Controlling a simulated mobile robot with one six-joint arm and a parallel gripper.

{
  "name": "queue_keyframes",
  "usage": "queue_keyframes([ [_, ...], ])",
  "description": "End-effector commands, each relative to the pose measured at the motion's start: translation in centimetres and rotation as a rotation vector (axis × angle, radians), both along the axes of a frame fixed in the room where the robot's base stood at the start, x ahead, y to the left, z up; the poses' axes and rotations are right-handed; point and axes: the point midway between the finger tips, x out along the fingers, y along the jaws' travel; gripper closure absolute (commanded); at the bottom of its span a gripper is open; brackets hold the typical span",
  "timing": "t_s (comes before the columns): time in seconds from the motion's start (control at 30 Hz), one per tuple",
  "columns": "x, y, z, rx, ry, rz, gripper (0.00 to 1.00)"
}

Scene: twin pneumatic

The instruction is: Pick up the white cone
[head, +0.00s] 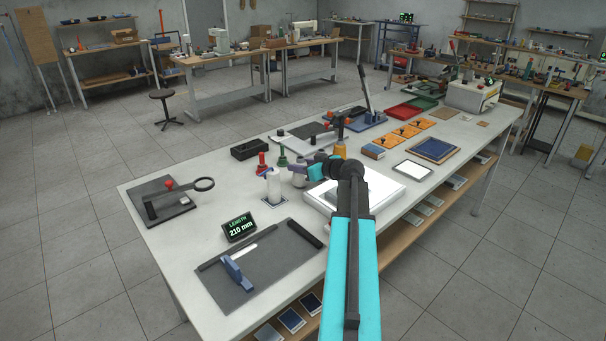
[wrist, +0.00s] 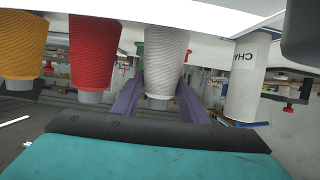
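The white cone (wrist: 162,50) is in the middle of the wrist view, which looks upside down. Its narrow end, with a grey core, points to the picture's bottom. My gripper (wrist: 160,92) has its two purple fingers on either side of the cone, spread apart; I see no clear contact, and the cone hides part of the fingers. In the head view the white cone (head: 298,178) stands on the table beside my wrist, partly covered.
A red cone (wrist: 93,52) and a yellow cone (wrist: 22,45) stand in line beside the white one. A lettered white cylinder (wrist: 247,80) is on the other side. A green item (wrist: 138,60) shows behind. A length display (head: 239,227) sits nearer the front.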

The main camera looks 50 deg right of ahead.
Motion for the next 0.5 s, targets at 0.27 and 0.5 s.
queue_keyframes([
  [0.27,0.02,0.02,0.03,0.0,-0.001,0.0,0.87],
  [0.5,0.05,0.02,0.43,-0.001,-0.001,0.0,0.87],
])
